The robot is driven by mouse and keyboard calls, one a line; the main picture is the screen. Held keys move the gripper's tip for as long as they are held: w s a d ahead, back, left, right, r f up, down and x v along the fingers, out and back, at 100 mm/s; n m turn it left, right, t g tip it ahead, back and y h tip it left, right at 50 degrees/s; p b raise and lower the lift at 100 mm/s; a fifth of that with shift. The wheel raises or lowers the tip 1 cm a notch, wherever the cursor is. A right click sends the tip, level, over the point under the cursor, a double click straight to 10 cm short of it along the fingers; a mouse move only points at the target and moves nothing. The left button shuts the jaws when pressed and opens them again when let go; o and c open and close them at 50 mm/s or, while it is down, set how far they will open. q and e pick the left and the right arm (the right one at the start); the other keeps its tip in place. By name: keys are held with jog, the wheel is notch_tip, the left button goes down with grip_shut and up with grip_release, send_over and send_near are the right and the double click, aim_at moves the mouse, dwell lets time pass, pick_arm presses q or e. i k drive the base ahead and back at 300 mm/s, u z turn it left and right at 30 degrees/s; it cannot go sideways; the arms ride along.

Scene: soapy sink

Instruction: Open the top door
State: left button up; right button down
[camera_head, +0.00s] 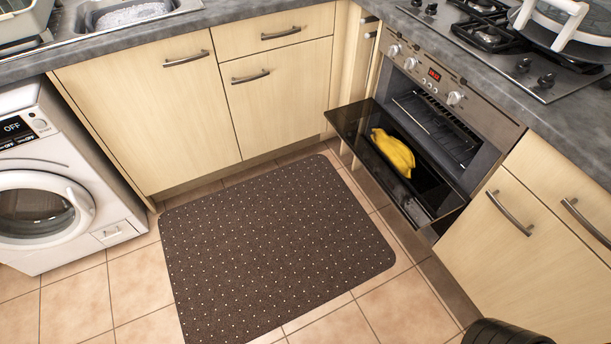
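The oven (425,82) is built in under the counter at the right. Its dark glass door (352,118) is hinged down and stands open, roughly level, with the cavity and a wire rack (428,118) showing behind it. Neither gripper can be made out. A black ribbed shape at the bottom right edge is cut off, and I cannot tell what it is.
A dark dotted mat (270,240) covers the tiled floor before the oven. A washing machine (50,190) stands at the left. Closed cabinets (150,120) line the back, and handled fronts (520,260) the right. The hob (490,35) is above the oven; a sink (130,14) is at top left.

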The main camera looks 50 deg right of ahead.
aim_at(402, 169)
jog(key=u, duration=0.45)
jog(key=i, duration=1.2)
jog(key=z, duration=1.25)
jog(key=i, duration=0.65)
jog(key=z, duration=0.65)
